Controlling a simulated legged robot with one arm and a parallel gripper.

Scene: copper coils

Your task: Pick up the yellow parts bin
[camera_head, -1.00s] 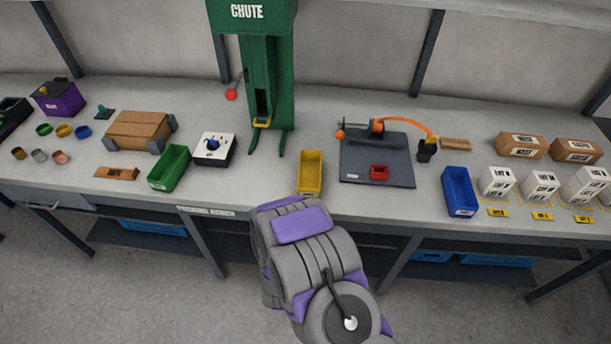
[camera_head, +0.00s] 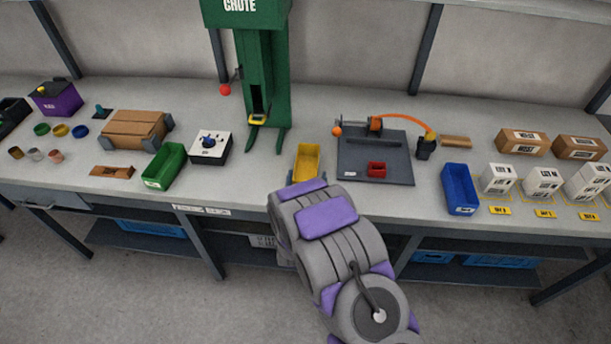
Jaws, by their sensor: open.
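The yellow parts bin (camera_head: 307,160) stands upright on the bench near its front edge, below and right of the green chute. My arm reaches up from the bottom of the picture and covers the bin's near end. My gripper (camera_head: 305,178) is at that near end, mostly hidden behind my own arm. A small grey part of it shows beside the bin's left side. I cannot tell whether it touches the bin. The bin rests on the bench.
A green bin (camera_head: 164,167) and a white switch box (camera_head: 210,148) stand to the left. The green chute (camera_head: 262,75) stands behind. A dark board (camera_head: 375,150) with a red bin lies close on the right, with a blue bin (camera_head: 459,190) beyond it.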

